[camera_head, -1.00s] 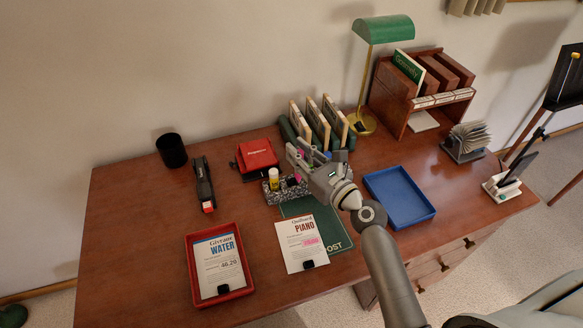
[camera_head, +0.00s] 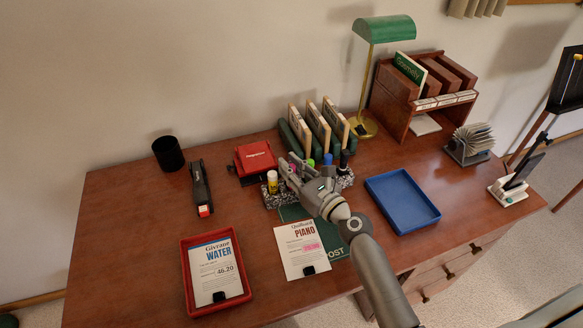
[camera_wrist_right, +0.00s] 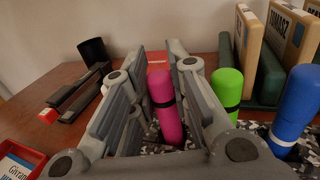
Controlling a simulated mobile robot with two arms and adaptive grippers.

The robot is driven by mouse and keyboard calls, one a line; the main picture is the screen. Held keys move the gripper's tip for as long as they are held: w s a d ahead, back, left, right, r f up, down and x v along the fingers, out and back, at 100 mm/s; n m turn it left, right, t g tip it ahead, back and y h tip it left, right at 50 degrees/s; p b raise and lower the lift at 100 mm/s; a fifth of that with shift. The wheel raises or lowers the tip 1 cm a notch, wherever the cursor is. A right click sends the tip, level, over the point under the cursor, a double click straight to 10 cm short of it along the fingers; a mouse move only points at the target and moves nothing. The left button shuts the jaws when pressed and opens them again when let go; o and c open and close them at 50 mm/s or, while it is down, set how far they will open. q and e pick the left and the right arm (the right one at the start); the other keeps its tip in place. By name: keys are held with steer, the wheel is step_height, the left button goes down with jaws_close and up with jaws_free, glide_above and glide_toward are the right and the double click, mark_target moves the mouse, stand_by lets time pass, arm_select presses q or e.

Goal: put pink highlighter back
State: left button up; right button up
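The pink highlighter (camera_wrist_right: 165,105) stands upright in the speckled black-and-white holder (camera_head: 272,201), its lower end hidden in the right wrist view. My right gripper (camera_wrist_right: 155,85) is open, with one finger on each side of the pink highlighter and visible gaps beside it. In the head view my right gripper (camera_head: 291,164) is over the holder and covers most of the pink highlighter. My left gripper is not in view.
The holder also has a yellow highlighter (camera_head: 272,181), a green one (camera_wrist_right: 228,90) and a blue one (camera_wrist_right: 293,105). A blue tray (camera_head: 402,200) lies to the right. A red calculator-like box (camera_head: 255,159) and wooden blocks (camera_head: 318,125) stand behind.

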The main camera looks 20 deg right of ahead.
steer(key=shift+o, duration=0.7)
steer(key=shift+r, duration=0.15)
steer(key=b+v, duration=0.1)
steer(key=v, duration=1.1)
